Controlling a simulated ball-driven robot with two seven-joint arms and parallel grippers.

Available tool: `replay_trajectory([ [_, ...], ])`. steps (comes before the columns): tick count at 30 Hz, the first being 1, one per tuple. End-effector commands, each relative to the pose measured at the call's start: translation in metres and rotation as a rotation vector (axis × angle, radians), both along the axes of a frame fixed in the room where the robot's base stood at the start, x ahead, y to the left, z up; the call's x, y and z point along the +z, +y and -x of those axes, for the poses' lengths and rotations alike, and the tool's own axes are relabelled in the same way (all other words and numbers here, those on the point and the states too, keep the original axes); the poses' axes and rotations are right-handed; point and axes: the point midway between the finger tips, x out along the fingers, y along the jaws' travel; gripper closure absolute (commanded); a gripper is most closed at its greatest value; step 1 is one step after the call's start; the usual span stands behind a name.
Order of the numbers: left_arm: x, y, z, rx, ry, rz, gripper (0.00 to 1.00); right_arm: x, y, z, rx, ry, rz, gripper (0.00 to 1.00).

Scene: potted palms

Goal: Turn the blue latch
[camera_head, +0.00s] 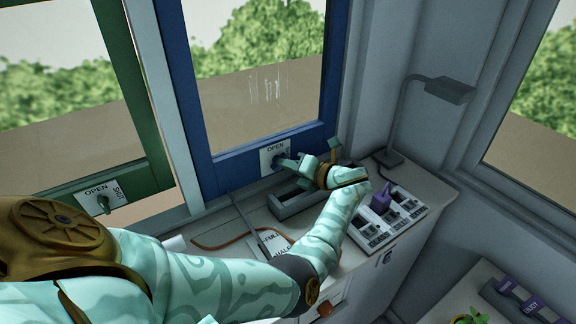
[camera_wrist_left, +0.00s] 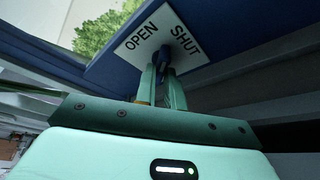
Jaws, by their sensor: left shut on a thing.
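The blue latch (camera_head: 279,164) sits on a white OPEN/SHUT plate (camera_head: 268,154) on the lower rail of the blue window frame (camera_head: 235,172). My left gripper (camera_head: 288,163) reaches it from the right and hides part of it and the plate's SHUT side. In the left wrist view the latch (camera_wrist_left: 163,56) hangs from its dark pivot down between the fingers of my left gripper (camera_wrist_left: 161,80), which is shut on it. The plate (camera_wrist_left: 153,40) reads OPEN at left and SHUT at right there. My right gripper is not in view.
A green window frame (camera_head: 110,190) with its own green latch (camera_head: 104,204) is at left. Below the blue window, the counter holds a grey tray (camera_head: 290,205), a panel of switches (camera_head: 395,222) with a purple object (camera_head: 382,200), and a grey lamp (camera_head: 445,90).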

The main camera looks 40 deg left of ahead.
Motion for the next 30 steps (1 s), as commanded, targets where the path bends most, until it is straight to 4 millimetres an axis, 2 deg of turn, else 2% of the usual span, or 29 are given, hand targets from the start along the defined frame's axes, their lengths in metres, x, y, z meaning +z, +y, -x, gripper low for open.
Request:
replay_trajectory([
  [5,0.001,0.0,0.001,0.0,-0.021,0.007,1.0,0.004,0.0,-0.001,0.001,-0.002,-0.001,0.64],
  [11,0.004,0.0,0.002,-0.001,-0.104,0.033,1.0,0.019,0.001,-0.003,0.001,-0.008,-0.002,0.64],
  [24,0.007,0.001,0.005,0.001,-0.473,0.139,1.0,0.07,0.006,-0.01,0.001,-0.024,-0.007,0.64],
  [30,0.007,0.002,0.006,0.001,-0.642,0.188,1.0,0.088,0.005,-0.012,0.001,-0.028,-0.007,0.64],
])
